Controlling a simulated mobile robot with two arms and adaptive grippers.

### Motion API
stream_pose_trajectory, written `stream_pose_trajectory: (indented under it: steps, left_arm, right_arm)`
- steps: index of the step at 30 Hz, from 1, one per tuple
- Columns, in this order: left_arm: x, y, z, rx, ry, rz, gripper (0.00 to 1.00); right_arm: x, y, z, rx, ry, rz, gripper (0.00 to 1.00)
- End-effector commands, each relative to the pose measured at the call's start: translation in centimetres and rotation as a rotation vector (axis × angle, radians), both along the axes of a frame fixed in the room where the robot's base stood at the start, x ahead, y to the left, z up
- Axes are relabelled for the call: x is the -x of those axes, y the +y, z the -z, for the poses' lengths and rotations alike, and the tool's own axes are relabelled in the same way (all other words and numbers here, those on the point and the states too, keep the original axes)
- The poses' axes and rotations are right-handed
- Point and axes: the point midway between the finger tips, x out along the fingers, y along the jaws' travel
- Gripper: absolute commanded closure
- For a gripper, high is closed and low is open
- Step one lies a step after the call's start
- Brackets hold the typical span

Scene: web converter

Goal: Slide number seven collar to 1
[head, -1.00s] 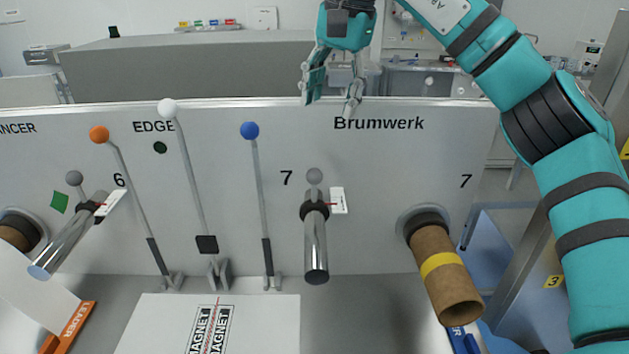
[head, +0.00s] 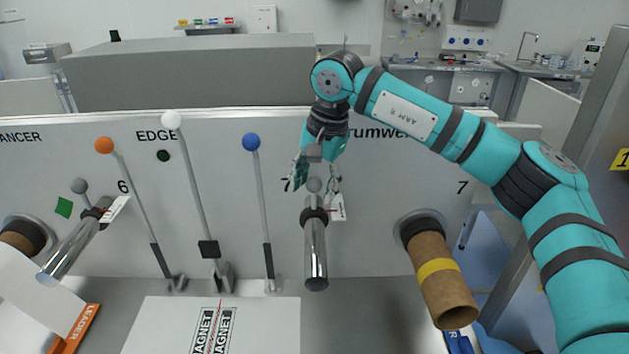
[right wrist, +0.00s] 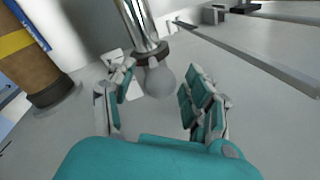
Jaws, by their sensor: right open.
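The number seven bar is a chrome rod (head: 316,256) sticking out of the white panel, with a dark collar (head: 314,215) around its panel end. A grey ball knob (head: 314,185) sits just above the collar and a white scale tag with a red pointer (head: 338,208) is beside it. My right gripper (head: 316,186) is open, its fingers pointing down on either side of the knob. In the right wrist view the grey knob (right wrist: 159,80) lies between the spread fingers, with the collar (right wrist: 151,52) and rod beyond it. I see no contact. My left gripper is not in view.
A cardboard core with a yellow band (head: 437,275) projects at the right. Levers with blue (head: 251,142), white (head: 171,120) and orange (head: 104,146) balls stand to the left. The number six rod (head: 72,247) is further left. A white sheet (head: 150,325) lies below.

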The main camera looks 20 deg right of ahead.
Motion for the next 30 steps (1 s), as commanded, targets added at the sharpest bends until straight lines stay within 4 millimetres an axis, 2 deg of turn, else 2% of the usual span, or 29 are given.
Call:
stream_pose_trajectory:
  steps: [6, 18, 30]
  left_arm:
    - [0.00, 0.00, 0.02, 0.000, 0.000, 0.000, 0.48]
    - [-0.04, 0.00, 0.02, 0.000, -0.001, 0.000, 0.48]
    - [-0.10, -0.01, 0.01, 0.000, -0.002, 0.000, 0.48]
  right_arm:
    - [0.00, -0.01, 0.06, 0.000, 0.000, 0.000, 0.47]
    - [0.00, 0.00, 0.02, 0.000, 0.000, 0.000, 1.00]
    - [-0.33, -0.05, -0.09, -0.002, -0.001, 0.002, 1.00]
